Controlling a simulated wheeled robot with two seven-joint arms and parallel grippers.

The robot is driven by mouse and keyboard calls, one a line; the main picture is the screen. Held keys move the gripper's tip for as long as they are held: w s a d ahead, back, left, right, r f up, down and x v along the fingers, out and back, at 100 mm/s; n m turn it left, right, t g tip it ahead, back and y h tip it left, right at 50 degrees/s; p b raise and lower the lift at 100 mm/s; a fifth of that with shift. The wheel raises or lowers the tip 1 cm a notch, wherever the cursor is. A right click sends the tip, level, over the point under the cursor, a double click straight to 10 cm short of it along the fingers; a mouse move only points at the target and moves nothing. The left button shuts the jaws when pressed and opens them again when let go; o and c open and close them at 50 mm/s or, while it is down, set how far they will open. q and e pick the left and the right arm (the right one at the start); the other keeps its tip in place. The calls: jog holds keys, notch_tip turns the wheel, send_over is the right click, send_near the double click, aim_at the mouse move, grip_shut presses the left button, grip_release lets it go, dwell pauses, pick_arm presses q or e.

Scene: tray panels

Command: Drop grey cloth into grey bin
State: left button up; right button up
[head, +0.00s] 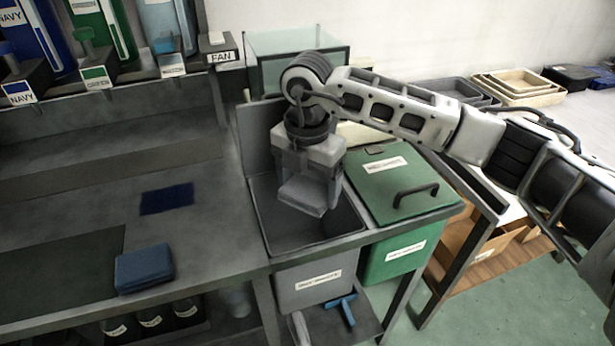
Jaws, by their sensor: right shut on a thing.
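My right gripper (309,180) points down over the open grey bin (300,290), shut on the grey cloth (302,196). The cloth is a folded, light grey block between the fingers; its upper part is hidden by the gripper. It appears at or just above the level of the bin's opening; the exact height is hard to tell. The bin sits in the bench front with its lid raised at the back and a label on its front. My left gripper is not in view.
A closed green bin (390,190) with a black handle stands directly right of the grey bin. A folded blue cloth (144,268) and a flat navy cloth (167,198) lie on the bench at left. A glass tank (290,50) stands behind.

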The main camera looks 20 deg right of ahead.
aim_at(308, 188)
jog(key=shift+f, duration=0.3)
jog(key=o, duration=0.9)
pick_arm(q)
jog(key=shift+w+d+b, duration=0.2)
jog(key=shift+b, duration=0.35)
pick_arm(e)
notch_tip(308, 188, up, 16)
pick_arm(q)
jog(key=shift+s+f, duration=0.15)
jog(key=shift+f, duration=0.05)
